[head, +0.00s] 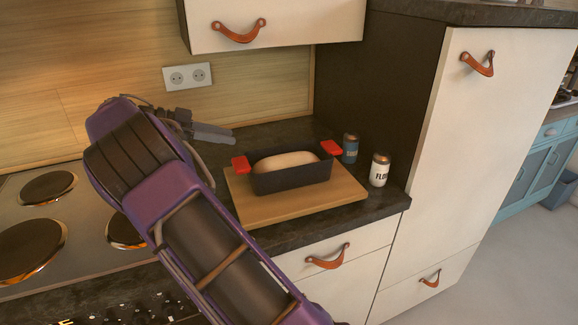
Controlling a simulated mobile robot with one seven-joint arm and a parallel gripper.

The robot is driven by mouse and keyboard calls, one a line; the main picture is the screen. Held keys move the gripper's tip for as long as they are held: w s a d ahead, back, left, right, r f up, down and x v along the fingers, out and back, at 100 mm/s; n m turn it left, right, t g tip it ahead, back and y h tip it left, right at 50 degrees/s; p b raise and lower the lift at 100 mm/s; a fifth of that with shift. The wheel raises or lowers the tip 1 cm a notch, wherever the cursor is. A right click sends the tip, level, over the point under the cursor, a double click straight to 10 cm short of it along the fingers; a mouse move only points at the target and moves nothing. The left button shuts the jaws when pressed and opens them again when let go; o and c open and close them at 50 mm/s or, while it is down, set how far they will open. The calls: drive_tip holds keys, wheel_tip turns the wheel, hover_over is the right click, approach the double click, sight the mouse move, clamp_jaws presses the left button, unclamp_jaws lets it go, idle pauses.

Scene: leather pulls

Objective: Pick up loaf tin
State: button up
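The loaf tin (292,180) is dark and rectangular, with red grips at its two ends and a pale loaf (285,161) inside. It stands upright on a wooden board (256,212) on the dark counter. My gripper (222,134) is up and to the left of the tin, apart from it, pointing right. Its fingers show from the side as grey shapes, partly behind my purple arm, so their opening is unclear. I see nothing held in it.
A blue-grey jar (350,149) and a white flour jar (379,171) stand close to the tin's right. A stove with round hotplates (47,187) is at left. An upper cabinet (290,22) hangs above; a tall cabinet (470,140) bounds the right.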

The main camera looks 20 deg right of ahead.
sight(282, 146)
drive_tip(key=b+x, duration=0.1)
drive_tip(key=x, duration=1.5)
drive_tip(key=shift+d, duration=0.25)
clamp_jaws()
idle(0.7)
